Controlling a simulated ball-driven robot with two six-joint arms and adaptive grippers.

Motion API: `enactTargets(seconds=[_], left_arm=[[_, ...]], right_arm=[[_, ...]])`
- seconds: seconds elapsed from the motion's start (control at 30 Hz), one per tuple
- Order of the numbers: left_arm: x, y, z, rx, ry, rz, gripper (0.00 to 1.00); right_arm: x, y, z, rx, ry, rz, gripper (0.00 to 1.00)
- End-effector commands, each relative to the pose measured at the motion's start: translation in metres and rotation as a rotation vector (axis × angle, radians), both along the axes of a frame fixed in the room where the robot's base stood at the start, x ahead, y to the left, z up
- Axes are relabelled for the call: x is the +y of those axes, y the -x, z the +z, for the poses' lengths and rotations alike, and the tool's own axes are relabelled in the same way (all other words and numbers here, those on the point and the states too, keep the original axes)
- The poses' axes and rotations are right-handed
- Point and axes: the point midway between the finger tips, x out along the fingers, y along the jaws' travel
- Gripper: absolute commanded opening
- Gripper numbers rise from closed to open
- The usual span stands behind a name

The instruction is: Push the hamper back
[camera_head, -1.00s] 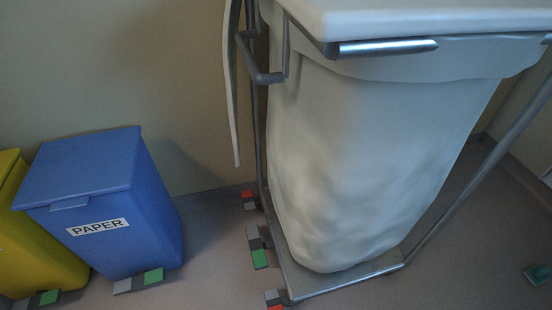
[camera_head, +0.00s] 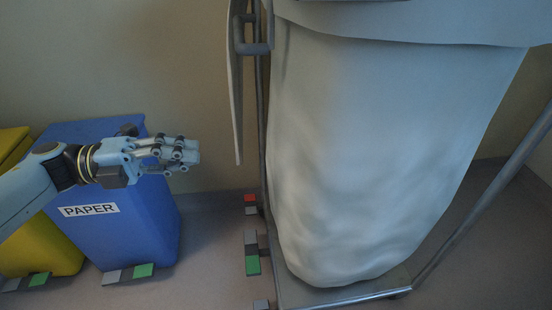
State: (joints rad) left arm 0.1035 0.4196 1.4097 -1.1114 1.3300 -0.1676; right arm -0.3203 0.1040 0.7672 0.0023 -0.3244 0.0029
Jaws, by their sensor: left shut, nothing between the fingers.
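The hamper (camera_head: 390,150) is a large pale bag hanging in a grey metal frame (camera_head: 345,296), upright on the floor at centre right. Its top is cut off by the upper edge of the view. A bent metal handle (camera_head: 256,47) sticks out at its left side. My left gripper (camera_head: 196,152) comes in from the left in front of the blue bin. It is shut and empty, apart from the hamper, with a gap to the frame's left post. My right gripper is not in view.
A blue bin marked PAPER (camera_head: 150,235) stands left of the hamper, and a yellow bin (camera_head: 45,250) stands beside it. Red, grey and green floor pieces (camera_head: 252,264) lie by the frame's left side. A wall (camera_head: 150,60) is behind. Some floor is bare between bin and hamper.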

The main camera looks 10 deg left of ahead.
Motion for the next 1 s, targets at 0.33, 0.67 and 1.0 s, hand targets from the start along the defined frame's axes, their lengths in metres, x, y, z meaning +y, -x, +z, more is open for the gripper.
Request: enactTargets(seconds=[0.33,0.67,1.0], left_arm=[[-0.056,-0.019,0.003,-0.002,0.011,0.003,0.00],[-0.115,-0.038,0.002,0.000,0.009,0.004,0.00],[-0.132,-0.044,0.002,0.001,0.007,0.005,0.00]], right_arm=[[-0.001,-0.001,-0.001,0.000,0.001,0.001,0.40],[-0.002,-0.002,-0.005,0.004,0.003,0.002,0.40],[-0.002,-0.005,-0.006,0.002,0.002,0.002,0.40]])
